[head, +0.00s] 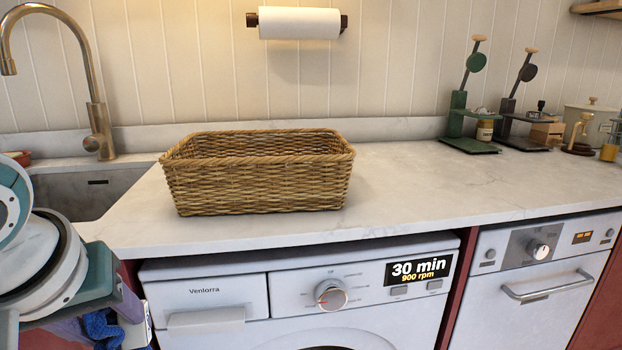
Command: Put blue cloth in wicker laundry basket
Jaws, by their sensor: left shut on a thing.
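The wicker laundry basket (260,187) stands upright on the marble counter, above the washing machine. The part of its inside that shows looks empty. My left gripper (122,325) is at the lower left, below the counter's front edge and in front of the washer's left side. It is shut on the blue cloth (101,328), of which only a small crumpled part shows. The rest of the cloth is hidden by the gripper or cut off by the bottom of the picture. The gripper is apart from the basket, lower and to its left. My right gripper is not in view.
A sink (85,190) with a tall faucet (98,130) is at the left. The washing machine (300,305) and another appliance (540,285) stand under the counter (420,185). Green and dark stands (465,125) are at the back right. Counter right of the basket is clear.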

